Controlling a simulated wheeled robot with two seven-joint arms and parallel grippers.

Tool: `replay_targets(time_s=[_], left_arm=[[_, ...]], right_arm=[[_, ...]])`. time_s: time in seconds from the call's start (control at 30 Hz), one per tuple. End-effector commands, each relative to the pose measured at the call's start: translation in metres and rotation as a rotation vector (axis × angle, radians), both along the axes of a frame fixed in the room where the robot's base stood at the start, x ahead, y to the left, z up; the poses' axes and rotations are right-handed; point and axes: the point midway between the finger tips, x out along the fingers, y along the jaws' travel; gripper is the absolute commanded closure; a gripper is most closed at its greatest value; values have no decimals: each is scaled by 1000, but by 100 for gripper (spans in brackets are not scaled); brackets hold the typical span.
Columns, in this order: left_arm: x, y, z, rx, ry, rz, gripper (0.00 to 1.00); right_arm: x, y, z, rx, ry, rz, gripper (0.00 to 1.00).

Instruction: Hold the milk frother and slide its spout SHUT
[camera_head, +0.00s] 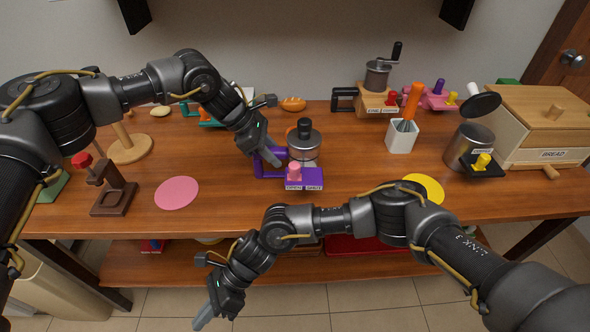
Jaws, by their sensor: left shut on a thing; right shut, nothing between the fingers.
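The milk frother (304,144) appears to be the steel pot with a black top knob and purple parts, upright near the table's middle. A purple block with two small labels (305,184) juts from its front. A pink knob (294,170) stands on this block, left of its middle; I cannot tell the spout's position. My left gripper (273,158) is shut on the purple handle (267,172) at the frother's left side, and its fingers hide part of the handle. My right gripper (203,316) is shut and empty, low in front of the table's front edge, away from the frother.
A pink disc (177,192) and a brown stand (113,190) lie to the left. A yellow disc (424,187), a steel canister with a raised black lid (470,144) and a bread box (538,126) are on the right. A white utensil holder (402,137) stands behind. The front middle is clear.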

Motion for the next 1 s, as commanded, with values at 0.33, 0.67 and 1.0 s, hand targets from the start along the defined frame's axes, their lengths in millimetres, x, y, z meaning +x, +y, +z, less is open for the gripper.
replay_targets(time_s=[0.33,0.67,1.0], left_arm=[[0,0,1,-1,-1,0,100],[0,0,1,-1,-1,0,100],[0,0,1,-1,-1,0,100]], right_arm=[[64,7,58,6,-352,155,100],[112,1,111,-49,-662,322,100],[162,-37,157,-231,-933,511,100]])
